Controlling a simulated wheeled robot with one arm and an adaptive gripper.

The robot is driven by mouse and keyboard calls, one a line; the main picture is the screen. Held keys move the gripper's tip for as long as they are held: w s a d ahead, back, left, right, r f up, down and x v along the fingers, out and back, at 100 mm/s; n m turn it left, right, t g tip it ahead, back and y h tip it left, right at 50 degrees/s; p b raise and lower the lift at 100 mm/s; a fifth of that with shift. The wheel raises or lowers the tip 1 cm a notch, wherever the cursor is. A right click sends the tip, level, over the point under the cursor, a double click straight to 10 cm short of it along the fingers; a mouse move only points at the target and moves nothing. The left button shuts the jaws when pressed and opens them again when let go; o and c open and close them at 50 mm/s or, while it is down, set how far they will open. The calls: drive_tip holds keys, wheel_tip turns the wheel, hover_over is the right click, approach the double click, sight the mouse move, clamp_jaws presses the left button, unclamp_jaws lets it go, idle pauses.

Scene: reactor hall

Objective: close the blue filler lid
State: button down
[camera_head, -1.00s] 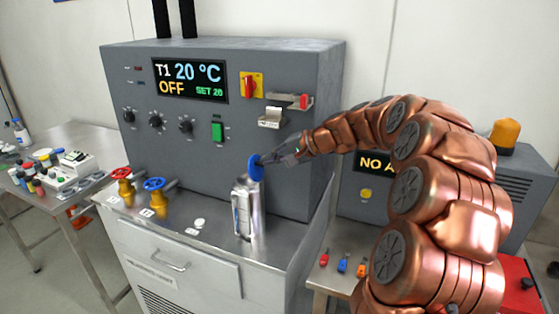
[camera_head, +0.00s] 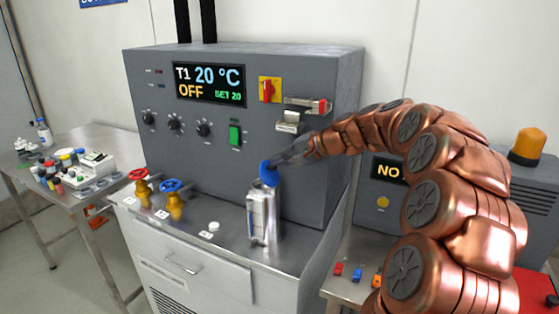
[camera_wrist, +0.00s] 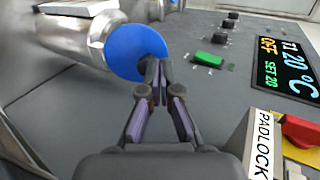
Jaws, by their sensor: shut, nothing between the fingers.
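The blue filler lid (camera_head: 268,174) is a round disc at the top of an upright silver canister (camera_head: 262,218) on the steel bench top. The lid is tilted, part-way over the canister mouth. In the wrist view the blue lid (camera_wrist: 134,50) faces me beside the silver canister neck (camera_wrist: 72,35). My gripper (camera_head: 280,164) is at the lid's upper right side. In the wrist view my fingertips (camera_wrist: 158,72) are together and empty, overlapping the lid's edge; they look in contact or very near it. The hinge is hidden.
The grey control cabinet (camera_head: 235,130) stands close behind the canister. Red (camera_head: 139,174) and blue (camera_head: 173,186) valve wheels stand to the left. A padlock holder (camera_head: 290,122) juts from the panel near my arm. A side table (camera_head: 75,195) at left holds several small items.

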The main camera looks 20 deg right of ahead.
drive_tip(key=shift+r, duration=0.1)
drive_tip(key=shift+d+r+p, duration=0.1)
drive_tip(key=shift+r+p, duration=0.3)
drive_tip(key=shift+r, duration=0.35)
